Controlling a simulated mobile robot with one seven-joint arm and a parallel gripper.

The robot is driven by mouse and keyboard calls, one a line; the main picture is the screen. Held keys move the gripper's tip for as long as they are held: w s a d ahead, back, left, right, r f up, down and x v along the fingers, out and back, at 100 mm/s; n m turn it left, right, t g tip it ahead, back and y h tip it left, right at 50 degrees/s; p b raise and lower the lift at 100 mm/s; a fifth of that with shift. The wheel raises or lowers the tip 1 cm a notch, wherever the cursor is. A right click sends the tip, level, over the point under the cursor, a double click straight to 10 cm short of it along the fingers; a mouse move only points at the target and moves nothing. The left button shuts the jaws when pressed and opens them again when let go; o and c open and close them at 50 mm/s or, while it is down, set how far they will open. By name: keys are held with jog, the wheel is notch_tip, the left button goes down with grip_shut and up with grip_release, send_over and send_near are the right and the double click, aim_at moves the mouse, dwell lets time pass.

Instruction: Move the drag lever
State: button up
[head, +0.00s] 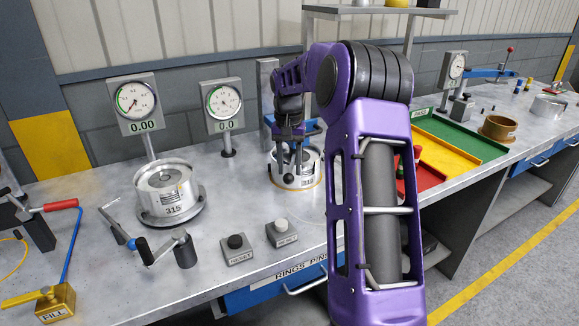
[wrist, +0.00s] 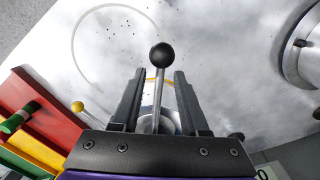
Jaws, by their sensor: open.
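A lever with a black ball knob (wrist: 161,55) and a thin metal rod shows in the wrist view; I take it to be the drag lever. My gripper (wrist: 160,76) is open, with one dark finger on each side of the rod. The knob shows beyond the fingertips, and I see a gap on both sides. In the head view my gripper (head: 291,150) points down over a silver cylinder unit (head: 308,180) on the bench.
A silver canister marked 315 (head: 166,196) stands left on the bench, with a crank (head: 160,246) before it. Two RESET buttons (head: 237,243) sit near the front edge. Dial gauges (head: 133,104) stand behind. Coloured trays (head: 460,135) lie to the right.

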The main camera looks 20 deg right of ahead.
grip_shut()
dwell(1.5)
